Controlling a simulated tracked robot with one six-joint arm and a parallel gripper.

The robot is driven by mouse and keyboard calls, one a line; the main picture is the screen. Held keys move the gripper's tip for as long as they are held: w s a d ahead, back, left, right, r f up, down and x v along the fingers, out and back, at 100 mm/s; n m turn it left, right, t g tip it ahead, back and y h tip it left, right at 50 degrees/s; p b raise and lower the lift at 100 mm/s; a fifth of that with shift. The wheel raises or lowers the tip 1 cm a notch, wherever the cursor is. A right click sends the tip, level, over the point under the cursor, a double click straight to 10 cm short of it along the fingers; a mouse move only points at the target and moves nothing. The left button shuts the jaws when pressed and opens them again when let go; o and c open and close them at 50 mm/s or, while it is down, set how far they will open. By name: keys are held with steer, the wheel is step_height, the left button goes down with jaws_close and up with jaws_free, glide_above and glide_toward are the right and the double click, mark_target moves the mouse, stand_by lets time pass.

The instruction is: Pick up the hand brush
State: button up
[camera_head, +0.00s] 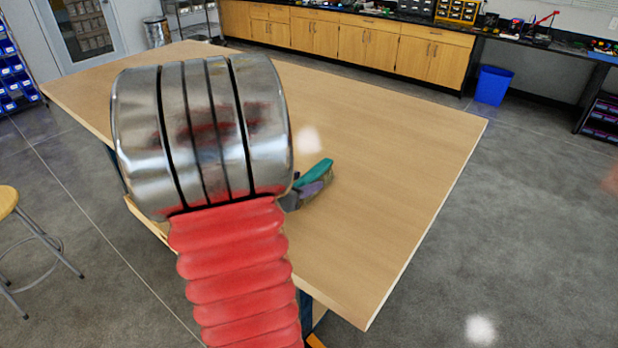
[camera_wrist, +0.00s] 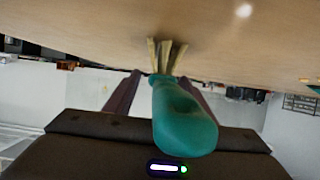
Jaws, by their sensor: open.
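The hand brush has a teal handle (camera_head: 316,171) that shows on the table just right of my arm. In the wrist view the teal handle (camera_wrist: 184,122) points toward the camera, with pale bristles (camera_wrist: 166,56) at its far end, against or very near the tabletop. My gripper (camera_wrist: 159,76) is open, with one dark purple finger on each side of the brush. Gaps show between the fingers and the handle, though the handle hides part of the right finger. In the head view my arm hides part of my gripper (camera_head: 306,190) and of the brush.
The wooden table (camera_head: 400,150) is otherwise clear where it shows; my arm covers its left middle. A stool (camera_head: 8,200) stands at the left. A blue bin (camera_head: 493,86) and wooden cabinets (camera_head: 368,45) stand along the back wall.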

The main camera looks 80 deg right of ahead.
mark_target(302, 181)
jaws_close()
stand_by(0.4)
steer(key=shift+r, duration=0.1)
step_height(302, 181, up, 10)
steer(key=shift+f, duration=0.1)
stand_by(0.5)
stand_by(0.5)
